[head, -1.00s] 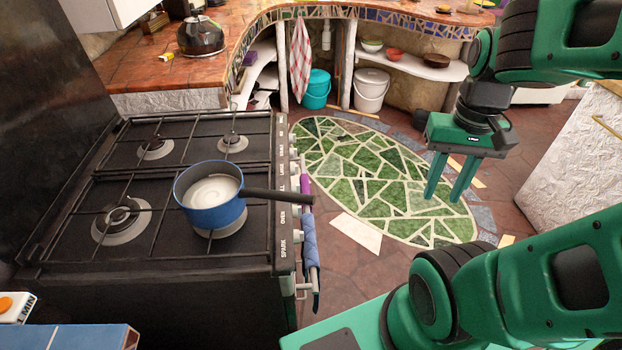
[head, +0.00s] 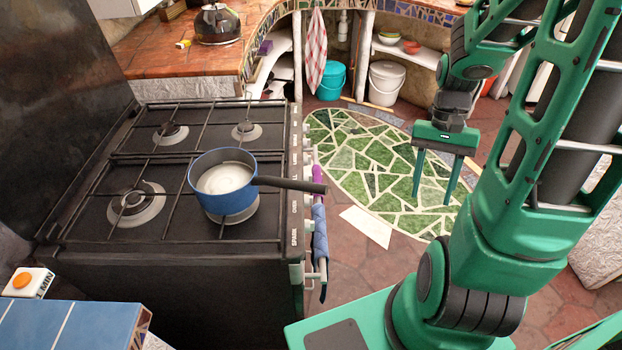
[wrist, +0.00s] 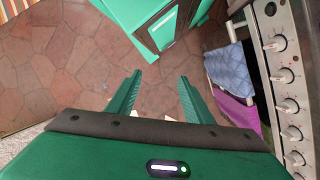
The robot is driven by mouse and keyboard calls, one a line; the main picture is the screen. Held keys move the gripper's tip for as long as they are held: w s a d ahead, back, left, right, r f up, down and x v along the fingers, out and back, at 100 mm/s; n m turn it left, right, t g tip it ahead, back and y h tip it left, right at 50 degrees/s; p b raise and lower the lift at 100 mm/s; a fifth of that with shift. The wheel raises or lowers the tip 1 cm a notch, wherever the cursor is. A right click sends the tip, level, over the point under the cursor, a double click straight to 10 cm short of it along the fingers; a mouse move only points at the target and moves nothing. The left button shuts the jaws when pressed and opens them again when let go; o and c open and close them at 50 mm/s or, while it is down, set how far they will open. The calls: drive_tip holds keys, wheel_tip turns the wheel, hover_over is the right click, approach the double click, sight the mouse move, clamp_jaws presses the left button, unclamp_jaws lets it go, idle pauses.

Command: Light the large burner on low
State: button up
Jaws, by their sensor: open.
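The black stove (head: 170,248) stands at left. Its largest burner (head: 137,203) is at the near left of the hob, uncovered, with no flame seen. A blue pot (head: 228,203) with white contents sits over the near right burner, its dark handle pointing right past the stove's front edge. Knobs line the stove's front panel; the wrist view shows several, one of them (wrist: 283,76), at its right edge. Their settings are too small to read. My gripper (head: 432,203) is open and empty, pointing down above the floor, right of the panel; its fingers (wrist: 161,80) touch nothing.
A blue cloth (wrist: 230,72) and a purple cloth (wrist: 236,110) hang on the rail before the knobs. A kettle (head: 217,24) stands on the tiled counter. A button labelled 1 MIN (head: 24,282) is at lower left. The green mosaic floor (head: 375,165) is clear.

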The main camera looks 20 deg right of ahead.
drive_tip(key=w+a+f+m+g+y, duration=0.1)
drive_tip(key=w+a+f+y, duration=0.1)
drive_tip(key=f, duration=0.4)
drive_tip(key=w+a+f+m+y, duration=0.1)
drive_tip(key=w+f+m+y, duration=0.15)
drive_tip(key=f, duration=0.35)
drive_tip(key=m+t+y, duration=0.9)
drive_tip(key=t+y, duration=0.1)
drive_tip(key=y, duration=0.1)
approach(307, 179)
drive_tip(key=w+f+x, duration=0.1)
drive_tip(key=x, duration=0.6)
drive_tip(key=shift+w, duration=0.25)
drive_tip(key=shift+c, duration=0.6)
